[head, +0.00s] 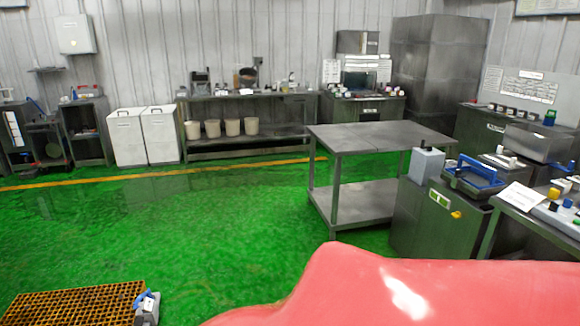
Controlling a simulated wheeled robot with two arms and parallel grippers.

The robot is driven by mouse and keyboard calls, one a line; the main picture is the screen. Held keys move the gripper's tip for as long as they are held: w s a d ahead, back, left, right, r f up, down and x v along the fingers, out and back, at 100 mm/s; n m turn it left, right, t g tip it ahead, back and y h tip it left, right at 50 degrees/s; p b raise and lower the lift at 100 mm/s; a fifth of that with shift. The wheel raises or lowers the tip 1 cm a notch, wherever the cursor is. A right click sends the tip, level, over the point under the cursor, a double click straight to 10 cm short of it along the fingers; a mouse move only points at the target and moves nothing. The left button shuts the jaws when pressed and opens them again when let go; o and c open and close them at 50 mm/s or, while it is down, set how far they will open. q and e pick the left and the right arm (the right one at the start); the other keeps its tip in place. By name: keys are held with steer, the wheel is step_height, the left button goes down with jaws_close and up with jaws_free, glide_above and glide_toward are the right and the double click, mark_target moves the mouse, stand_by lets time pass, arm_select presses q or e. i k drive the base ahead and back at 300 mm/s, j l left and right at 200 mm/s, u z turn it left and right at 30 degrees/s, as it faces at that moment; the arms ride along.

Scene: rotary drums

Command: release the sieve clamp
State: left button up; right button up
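No part that I can surely name as the sieve clamp shows in the head view. A blue-handled frame (474,174) lies on top of a grey metal cabinet (432,222) at the right; I cannot tell whether it belongs to a sieve. A light grey box (426,165) stands beside it on the same cabinet. Neither of my grippers is in view.
A two-shelf steel table (362,203) stands in the middle right. A wall bench (290,143) holds several pale buckets. An orange grating (70,306) lies at lower left. A smooth red shape covers the lower right. Green floor (200,230) is clear at centre left.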

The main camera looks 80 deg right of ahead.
mark_target(458, 174)
steer(key=z, duration=4.25)
steer(key=i+l+z, duration=0.1)
steer(key=i+z, duration=0.15)
steer(key=z, duration=0.2)
steer(key=i+z, duration=0.4)
steer(key=k+j, duration=0.05)
steer(key=k, duration=0.05)
